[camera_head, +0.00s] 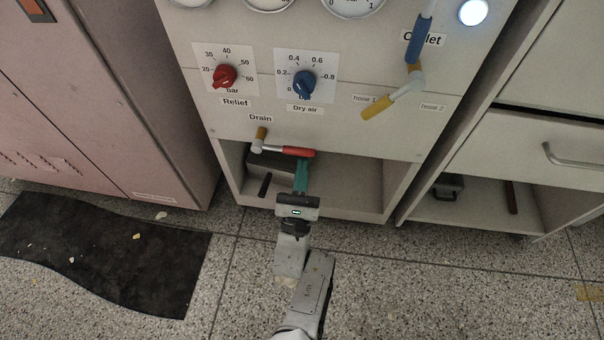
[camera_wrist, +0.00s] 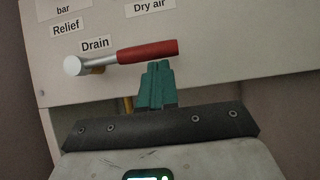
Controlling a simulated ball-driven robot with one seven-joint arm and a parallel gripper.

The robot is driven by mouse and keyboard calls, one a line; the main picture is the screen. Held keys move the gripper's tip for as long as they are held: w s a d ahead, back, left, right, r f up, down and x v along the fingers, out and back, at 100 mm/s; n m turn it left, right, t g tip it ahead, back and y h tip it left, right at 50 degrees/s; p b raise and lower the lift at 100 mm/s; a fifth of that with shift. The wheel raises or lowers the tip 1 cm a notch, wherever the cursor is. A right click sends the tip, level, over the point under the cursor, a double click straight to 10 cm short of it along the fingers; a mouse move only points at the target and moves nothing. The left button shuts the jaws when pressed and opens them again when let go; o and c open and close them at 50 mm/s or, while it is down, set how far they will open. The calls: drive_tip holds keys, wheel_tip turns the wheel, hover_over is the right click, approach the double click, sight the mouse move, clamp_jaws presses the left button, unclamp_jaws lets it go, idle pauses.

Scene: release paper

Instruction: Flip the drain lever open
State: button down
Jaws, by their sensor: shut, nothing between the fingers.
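The drain lever (camera_head: 298,152) has a red grip on a metal shaft and a pale round pivot. It lies nearly level, pointing right from its pivot, just under the "Drain" label (camera_head: 260,117). In the wrist view the lever (camera_wrist: 147,52) tilts slightly up to the right. My gripper (camera_head: 302,162) has teal fingers, shut and empty. In the wrist view its fingertips (camera_wrist: 159,66) sit just below the red grip, near its right end. I cannot tell whether they touch it.
Below is an open shelf (camera_head: 345,200) holding a dark box (camera_head: 262,163).

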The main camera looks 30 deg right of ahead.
drive_tip(key=shift+r, duration=0.15)
drive_tip(key=shift+s+d+r+n+t+y+p, duration=0.1)
drive_tip(key=shift+r+n+t+y+p, duration=0.3)
drive_tip(key=shift+r+n+y+p, duration=0.45)
drive_tip(key=shift+s+d+r+n+t+y+p, duration=0.1)
drive_tip(key=shift+r+n+t+y+p, duration=0.3)
drive_tip(key=shift+n, duration=0.85)
drive_tip(key=w+a+r+n+g+y+p, duration=0.2)
drive_tip(key=r+n+y+p, duration=0.3)
drive_tip(key=n+p, duration=0.3)
drive_tip(key=w+a+r+n+g+y+p, duration=0.1)
drive_tip(key=a+r+n+y+p, duration=0.3)
drive_tip(key=n+p, duration=0.5)
drive_tip(key=shift+w+a+r+n+g+y, duration=0.35)
drive_tip(key=shift+w+r+n+y, duration=0.5)
drive_tip(key=shift+r+n+y, duration=0.85)
drive_tip(key=shift+f+n+h, duration=0.3)
drive_tip(key=shift+h, duration=0.15)
